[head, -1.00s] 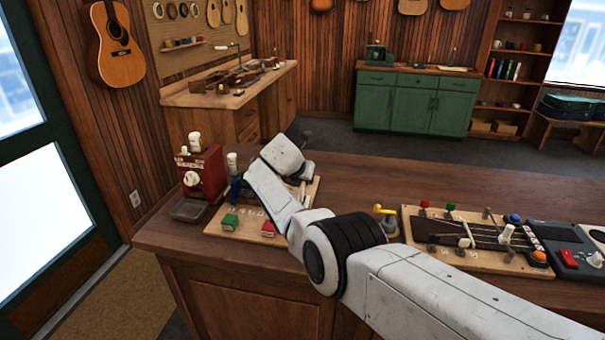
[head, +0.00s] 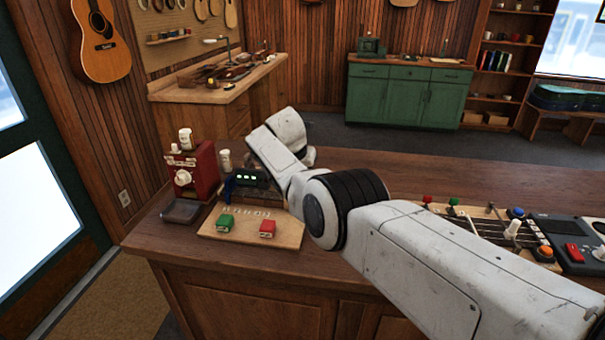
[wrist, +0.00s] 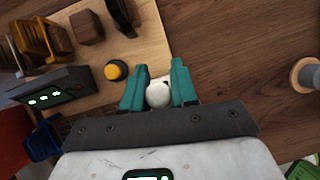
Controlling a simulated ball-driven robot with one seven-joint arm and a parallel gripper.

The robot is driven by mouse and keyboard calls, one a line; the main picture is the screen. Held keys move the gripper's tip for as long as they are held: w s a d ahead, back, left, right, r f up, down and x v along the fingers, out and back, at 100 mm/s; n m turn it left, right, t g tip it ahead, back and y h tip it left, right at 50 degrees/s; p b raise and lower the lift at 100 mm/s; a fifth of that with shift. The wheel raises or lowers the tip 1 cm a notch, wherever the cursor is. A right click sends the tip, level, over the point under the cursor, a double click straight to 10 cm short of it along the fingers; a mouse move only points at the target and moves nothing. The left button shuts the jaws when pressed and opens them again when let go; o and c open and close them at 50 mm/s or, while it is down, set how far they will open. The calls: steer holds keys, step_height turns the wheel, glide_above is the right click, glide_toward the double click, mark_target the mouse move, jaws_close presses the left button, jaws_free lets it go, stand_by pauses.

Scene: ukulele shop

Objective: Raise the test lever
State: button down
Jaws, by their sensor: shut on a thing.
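A round white knob (wrist: 158,96), which looks like the test lever's handle, sits at the edge of a wooden board. My gripper (wrist: 159,82) has its teal fingers on either side of the knob and is shut on it. The lever's shaft is mostly hidden below the knob. In the head view my arm and wrist hide the fingers and the knob.
A dark box with green lights (head: 250,179) stands on the board; it also shows in the wrist view (wrist: 50,95), near a yellow button (wrist: 115,70). A red machine (head: 205,170) and a dark tray (head: 182,213) are at left. A fretboard panel (head: 480,228) lies right.

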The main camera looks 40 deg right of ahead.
steer(key=c, duration=1)
jaws_free()
steer(key=shift+o, duration=0.2)
steer(key=shift+p+v, duration=0.5)
steer(key=shift+v, duration=0.3)
steer(key=v, duration=0.9)
steer(key=shift+r, duration=0.1)
